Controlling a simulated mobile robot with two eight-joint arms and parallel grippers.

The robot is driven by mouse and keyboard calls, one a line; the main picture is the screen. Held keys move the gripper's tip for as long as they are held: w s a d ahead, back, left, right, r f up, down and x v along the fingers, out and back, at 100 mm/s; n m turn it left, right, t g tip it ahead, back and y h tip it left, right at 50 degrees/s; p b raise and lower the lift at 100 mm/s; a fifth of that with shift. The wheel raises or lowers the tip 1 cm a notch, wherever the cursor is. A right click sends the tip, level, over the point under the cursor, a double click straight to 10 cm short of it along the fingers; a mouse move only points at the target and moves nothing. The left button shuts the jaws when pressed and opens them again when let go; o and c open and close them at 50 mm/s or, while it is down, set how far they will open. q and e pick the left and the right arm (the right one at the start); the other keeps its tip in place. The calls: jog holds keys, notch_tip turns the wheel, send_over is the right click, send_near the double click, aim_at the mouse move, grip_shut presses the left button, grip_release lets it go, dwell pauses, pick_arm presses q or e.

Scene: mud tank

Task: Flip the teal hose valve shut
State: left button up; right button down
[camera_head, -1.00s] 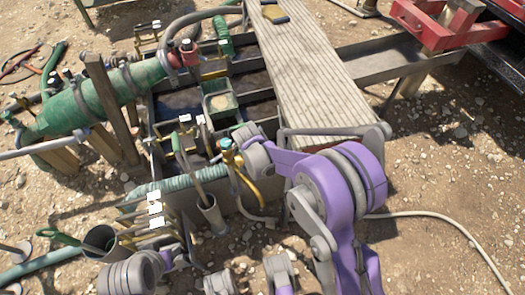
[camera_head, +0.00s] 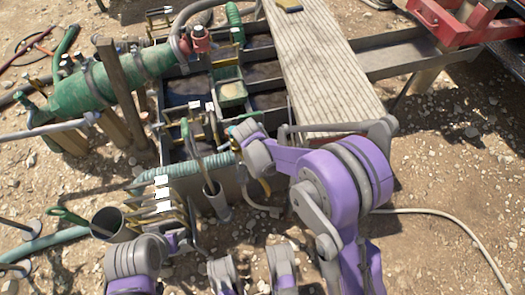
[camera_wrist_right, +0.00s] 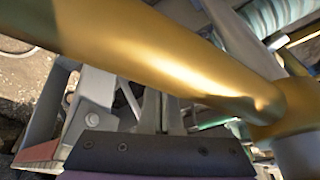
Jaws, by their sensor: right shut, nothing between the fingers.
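The teal hose valve (camera_head: 235,131) is mostly hidden in the head view behind my right wrist; only a small teal patch shows at the wrist's left edge. In the right wrist view, a thick brass pipe (camera_wrist_right: 160,62) crosses close in front of the camera. A small teal piece (camera_wrist_right: 228,123) shows below the pipe. My right gripper (camera_wrist_right: 163,108) is shut and empty, its grey fingers partly behind the pipe. Whether it touches the valve cannot be seen. My left gripper (camera_head: 178,241) is low at the left, mostly hidden behind its own arm; its jaws cannot be made out.
A ribbed teal hose (camera_head: 190,167) runs along the tank's near edge. A grey upright tube (camera_head: 216,201) stands just left of my right wrist. A plank walkway (camera_head: 325,75) lies behind my right arm.

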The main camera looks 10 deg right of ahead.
dwell(0.3)
jog(key=d, duration=0.4)
pick_arm(q)
jog(key=r+p, duration=0.1)
jog(key=r, duration=0.1)
jog(key=d+r+p, duration=0.1)
jog(key=shift+s+r+p, duration=0.1)
jog(key=shift+s+p, duration=0.2)
jog(key=shift+s, duration=0.05)
pick_arm(e)
jog(key=a+r, duration=0.3)
jog(key=r, duration=0.6)
jog(key=shift+a+r, duration=0.2)
jog(key=shift+r, duration=0.05)
